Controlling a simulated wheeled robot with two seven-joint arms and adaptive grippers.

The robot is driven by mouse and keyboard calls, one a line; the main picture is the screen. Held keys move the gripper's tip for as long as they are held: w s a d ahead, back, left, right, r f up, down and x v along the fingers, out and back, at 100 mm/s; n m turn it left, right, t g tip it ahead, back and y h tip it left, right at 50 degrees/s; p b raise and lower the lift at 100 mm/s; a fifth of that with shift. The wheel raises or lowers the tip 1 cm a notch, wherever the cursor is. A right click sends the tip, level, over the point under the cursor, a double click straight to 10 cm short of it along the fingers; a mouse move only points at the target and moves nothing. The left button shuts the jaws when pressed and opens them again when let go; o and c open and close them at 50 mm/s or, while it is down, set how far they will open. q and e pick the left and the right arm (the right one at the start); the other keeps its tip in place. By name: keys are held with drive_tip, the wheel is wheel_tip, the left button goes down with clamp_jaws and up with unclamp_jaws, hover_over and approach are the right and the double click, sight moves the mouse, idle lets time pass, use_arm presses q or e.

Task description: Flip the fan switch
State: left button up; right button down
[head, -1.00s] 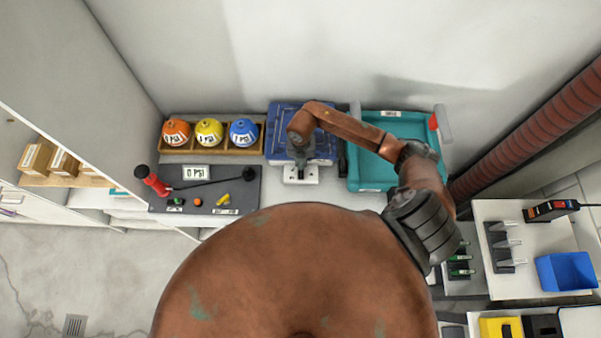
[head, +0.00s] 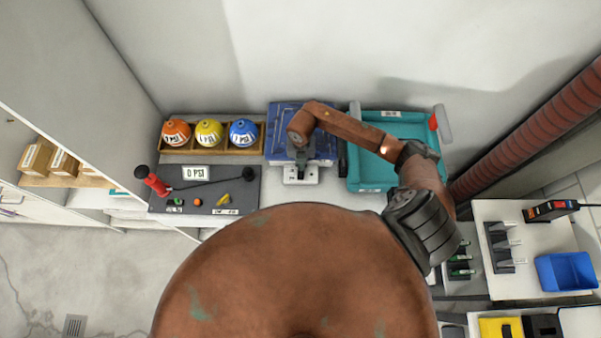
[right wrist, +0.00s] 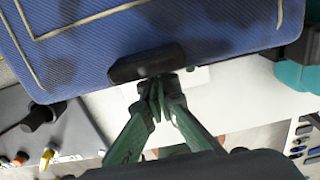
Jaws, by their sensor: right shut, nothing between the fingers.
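A blue unit (head: 284,116) with a ribbed top stands against the wall in the head view, with a small white plate (head: 291,181) at its front. No fan switch can be clearly made out; my right gripper covers part of this spot. My right gripper (head: 301,164) is over the unit's front edge, pointing down. In the right wrist view its green fingers (right wrist: 162,88) are shut with nothing between them. Their tips are just below a black bar (right wrist: 147,63) at the edge of the blue surface (right wrist: 190,35); contact cannot be told. My left gripper is not in view.
A teal bin (head: 366,182) stands right of the blue unit. On the left are a wooden rack (head: 216,151) with orange, yellow and blue balls and a grey board (head: 240,190) with a red-handled pump (head: 156,183). A red ribbed duct (head: 535,125) runs at right.

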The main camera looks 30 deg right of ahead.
drive_tip(key=shift+f+b, duration=0.75)
drive_tip(key=shift+f, duration=0.4)
idle(0.5)
drive_tip(key=shift+r+p, duration=2.65)
drive_tip(key=shift+r, duration=0.9)
drive_tip(key=shift+s, duration=0.1)
